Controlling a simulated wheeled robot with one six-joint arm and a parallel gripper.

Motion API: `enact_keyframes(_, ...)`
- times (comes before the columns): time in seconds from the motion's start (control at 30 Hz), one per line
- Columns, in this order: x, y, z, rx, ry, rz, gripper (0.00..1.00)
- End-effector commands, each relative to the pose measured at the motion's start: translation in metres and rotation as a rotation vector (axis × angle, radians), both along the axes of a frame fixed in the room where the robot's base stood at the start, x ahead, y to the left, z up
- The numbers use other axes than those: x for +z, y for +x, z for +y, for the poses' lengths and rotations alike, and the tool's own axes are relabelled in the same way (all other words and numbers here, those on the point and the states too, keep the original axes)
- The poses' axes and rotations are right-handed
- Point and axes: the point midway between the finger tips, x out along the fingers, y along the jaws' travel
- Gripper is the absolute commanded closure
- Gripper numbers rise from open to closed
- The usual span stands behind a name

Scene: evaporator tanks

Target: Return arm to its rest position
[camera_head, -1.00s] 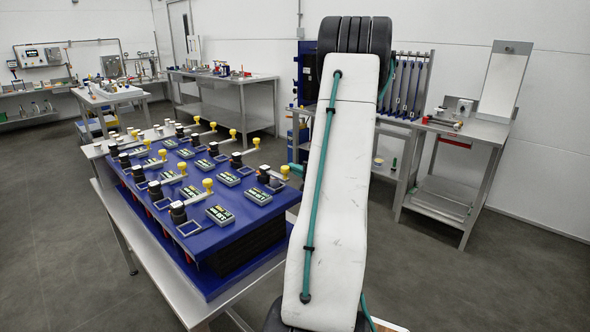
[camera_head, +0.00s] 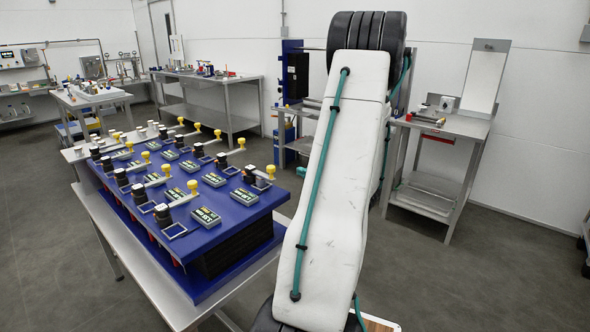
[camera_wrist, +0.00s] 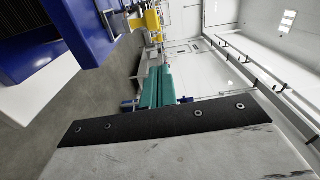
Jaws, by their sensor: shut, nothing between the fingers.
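My arm stands up in the head view, a white link (camera_head: 340,170) with a teal hose along it and a black ribbed joint at its top. It hides most of what is behind it. In the wrist view my gripper (camera_wrist: 160,80) shows as two teal fingers lying together, with nothing between them. A small teal tip shows left of my arm in the head view, close to the right end of the blue evaporator tank unit (camera_head: 235,215). The blue unit's edge (camera_wrist: 85,30) also shows at the upper left of the wrist view, apart from the fingers.
Yellow-knobbed valves (camera_head: 271,171) stick up from the blue unit, which stands on a steel table (camera_head: 150,280). A steel bench (camera_head: 450,150) with a tall panel is at the right. Another bench (camera_head: 210,82) stands at the back. Open floor (camera_head: 520,260) lies at the right.

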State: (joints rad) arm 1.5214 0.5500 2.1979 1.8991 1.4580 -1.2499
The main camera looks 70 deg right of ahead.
Motion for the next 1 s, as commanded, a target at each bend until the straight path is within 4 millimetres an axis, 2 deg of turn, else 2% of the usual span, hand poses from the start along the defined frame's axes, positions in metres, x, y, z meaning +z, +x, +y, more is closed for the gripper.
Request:
enact_keyframes(0.13, 0.0, -0.009, 0.005, 0.0, 0.0, 0.001, 1.0)
enact_keyframes(0.4, 0.0, -0.01, 0.005, 0.0, 0.005, -0.001, 1.0)
enact_keyframes(0.5, -0.001, -0.01, 0.006, 0.003, 0.053, -0.011, 1.0)
enact_keyframes(0.57, -0.006, -0.008, 0.013, 0.035, 0.117, -0.006, 1.0)
enact_keyframes(0.67, -0.022, -0.004, 0.044, 0.146, 0.269, 0.044, 1.0)
enact_keyframes(0.77, -0.02, 0.008, 0.088, 0.296, 0.38, 0.134, 1.0)
enact_keyframes(0.97, 0.0, 0.042, 0.197, 0.632, 0.48, 0.42, 1.0)
enact_keyframes(1.0, 0.005, 0.047, 0.222, 0.7, 0.479, 0.497, 1.0)
